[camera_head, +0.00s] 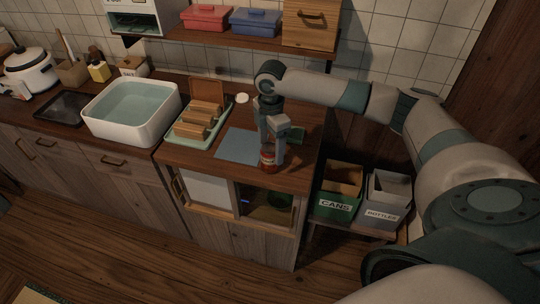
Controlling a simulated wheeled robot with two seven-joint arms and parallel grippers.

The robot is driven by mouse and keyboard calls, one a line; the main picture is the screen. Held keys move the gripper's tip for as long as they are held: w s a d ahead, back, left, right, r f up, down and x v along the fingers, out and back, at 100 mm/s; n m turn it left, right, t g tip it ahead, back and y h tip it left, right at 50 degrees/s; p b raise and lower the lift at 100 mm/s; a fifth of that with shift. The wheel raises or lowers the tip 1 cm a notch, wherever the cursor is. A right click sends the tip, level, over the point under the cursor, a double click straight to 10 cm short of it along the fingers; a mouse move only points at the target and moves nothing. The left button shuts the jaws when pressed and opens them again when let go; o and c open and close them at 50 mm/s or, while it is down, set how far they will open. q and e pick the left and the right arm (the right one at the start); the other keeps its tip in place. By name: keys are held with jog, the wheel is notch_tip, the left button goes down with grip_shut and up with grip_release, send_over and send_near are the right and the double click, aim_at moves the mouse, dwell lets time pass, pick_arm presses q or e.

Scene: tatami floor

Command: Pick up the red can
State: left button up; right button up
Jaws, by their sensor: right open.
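A red can (267,159) stands upright near the front right edge of the wooden counter (292,178). My right gripper (272,146) points down over the can from above. Its fingers are apart, around the upper part of the can; whether they touch it I cannot tell. The fingers hide part of the can. My left gripper does not show.
A blue mat (239,146) lies just left of the can. Further left are a green tray (183,137) with wooden pieces and a white water basin (131,116). A shelf (225,36) hangs above. Bins labelled CANS (336,206) and BOTTLES (381,213) stand at right.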

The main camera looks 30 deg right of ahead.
jog(key=shift+f, duration=0.3)
jog(key=shift+f, duration=0.1)
jog(key=shift+s+a+f+p, duration=0.1)
jog(key=shift+s+f+p, duration=0.05)
jog(key=shift+f+p, duration=0.45)
notch_tip(320, 180, down, 3)
jog(key=shift+s+a+f+p, duration=0.1)
jog(key=shift+p, duration=0.45)
jog(key=shift+f, duration=0.3)
jog(key=shift+c, duration=0.7)
jog(key=c, duration=1)
